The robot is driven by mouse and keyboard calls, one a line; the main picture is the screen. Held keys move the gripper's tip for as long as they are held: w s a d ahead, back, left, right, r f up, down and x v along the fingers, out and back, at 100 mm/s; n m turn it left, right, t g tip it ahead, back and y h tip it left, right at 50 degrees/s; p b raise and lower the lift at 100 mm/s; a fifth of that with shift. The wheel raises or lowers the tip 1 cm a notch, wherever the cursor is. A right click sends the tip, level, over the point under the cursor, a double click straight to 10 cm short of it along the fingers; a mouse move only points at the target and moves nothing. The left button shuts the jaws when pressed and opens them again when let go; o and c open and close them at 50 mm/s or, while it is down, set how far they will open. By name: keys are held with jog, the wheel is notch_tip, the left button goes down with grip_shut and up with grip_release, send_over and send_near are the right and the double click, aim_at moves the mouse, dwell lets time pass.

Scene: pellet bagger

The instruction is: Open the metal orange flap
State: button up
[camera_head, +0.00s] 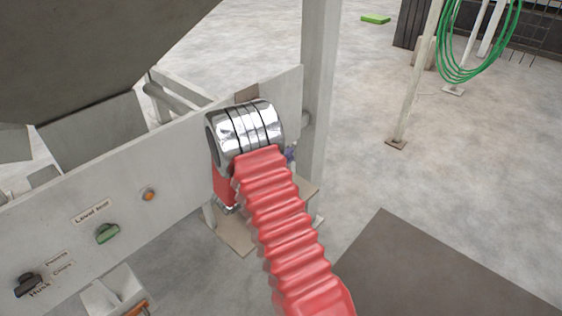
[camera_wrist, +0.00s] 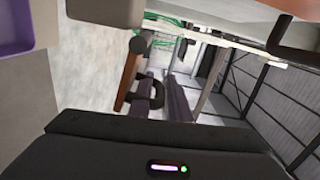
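In the wrist view, an orange-brown strip (camera_wrist: 127,75) is seen nearly edge-on, with a dark looped handle (camera_wrist: 155,94) beside it; it may be the orange flap. In the head view, a small orange piece (camera_head: 138,307) shows at the bottom edge by a pale chute; I cannot tell whether it is the same part. In the head view my red-sleeved arm hides most of the gripper beyond the pale panel.
The pale machine panel (camera_head: 60,230) carries a green knob (camera_head: 107,233), a black knob (camera_head: 27,285) and an orange button (camera_head: 149,194). A grey post (camera_head: 320,90) stands close to my arm. A brown plate (camera_head: 430,275) lies at lower right. Open floor lies beyond, with a green hose (camera_head: 443,50).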

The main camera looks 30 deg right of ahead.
jog(key=shift+a, duration=0.1)
jog(key=shift+a, duration=0.25)
jog(key=v, duration=1.3)
jog(key=shift+s, duration=0.1)
